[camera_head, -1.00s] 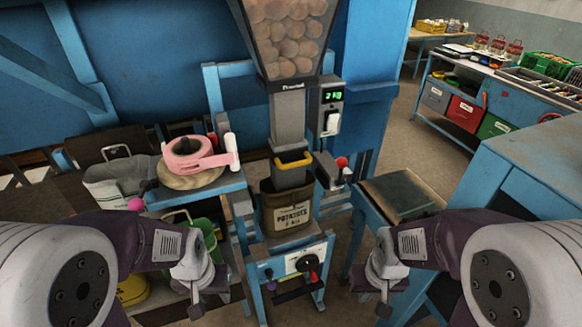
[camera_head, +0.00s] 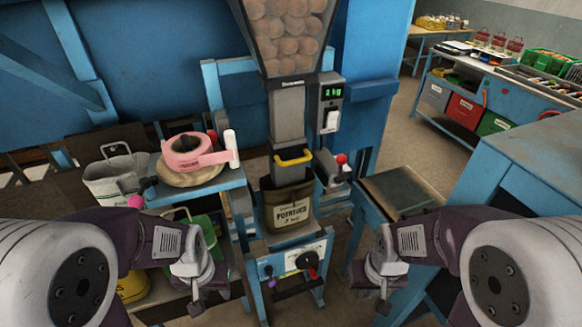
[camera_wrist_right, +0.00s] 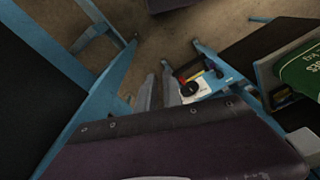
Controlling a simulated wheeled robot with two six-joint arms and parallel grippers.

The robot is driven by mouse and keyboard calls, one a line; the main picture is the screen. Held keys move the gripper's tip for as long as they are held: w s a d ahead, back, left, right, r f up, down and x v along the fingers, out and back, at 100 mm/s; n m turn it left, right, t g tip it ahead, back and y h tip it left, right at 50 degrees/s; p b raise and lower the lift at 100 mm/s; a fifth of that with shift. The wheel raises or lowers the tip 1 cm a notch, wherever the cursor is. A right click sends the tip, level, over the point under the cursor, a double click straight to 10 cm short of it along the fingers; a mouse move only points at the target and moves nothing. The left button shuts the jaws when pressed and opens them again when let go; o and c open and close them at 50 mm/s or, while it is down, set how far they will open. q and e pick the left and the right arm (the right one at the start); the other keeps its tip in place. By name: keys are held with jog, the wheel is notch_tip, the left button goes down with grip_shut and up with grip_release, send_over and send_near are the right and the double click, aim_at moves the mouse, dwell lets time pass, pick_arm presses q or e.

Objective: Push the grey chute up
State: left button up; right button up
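The grey chute (camera_head: 288,115) hangs under the hopper of potatoes (camera_head: 289,35). Its dark lower end carries a yellow handle (camera_head: 294,158) and reaches down to the mouth of an upright sack (camera_head: 289,205) labelled potatoes. How far the chute's end goes into the sack is hidden. My left gripper (camera_head: 197,303) is low at the left, apart from the chute and the sack. My right gripper (camera_head: 384,303) is low at the right, also away from them. Both look empty, but their fingers are too small to show whether they are open.
A scale display (camera_head: 332,93) reads 2 kg beside the chute. A pink tape roll (camera_head: 190,152) sits on a blue stand at the left. A control panel (camera_head: 300,258) with a black knob is below the sack. A blue bench (camera_head: 530,180) stands at the right.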

jog(key=o, duration=0.4)
jog(key=shift+w+m, duration=0.25)
jog(key=shift+m, duration=0.35)
jog(key=w+r+m+t, duration=0.35)
jog(key=w+m, duration=0.25)
jog(key=w, duration=0.2)
jog(key=m+t+y+b, duration=0.55)
jog(key=t+b, duration=0.45)
jog(key=b, duration=0.2)
send_near(297, 163)
jog(key=w, duration=0.2)
jog(key=shift+m, duration=0.35)
jog(key=x, duration=0.9)
jog(key=shift+s+a+f+p, duration=0.15)
jog(key=shift+s+a+p, duration=0.05)
jog(key=shift+a+p, duration=0.15)
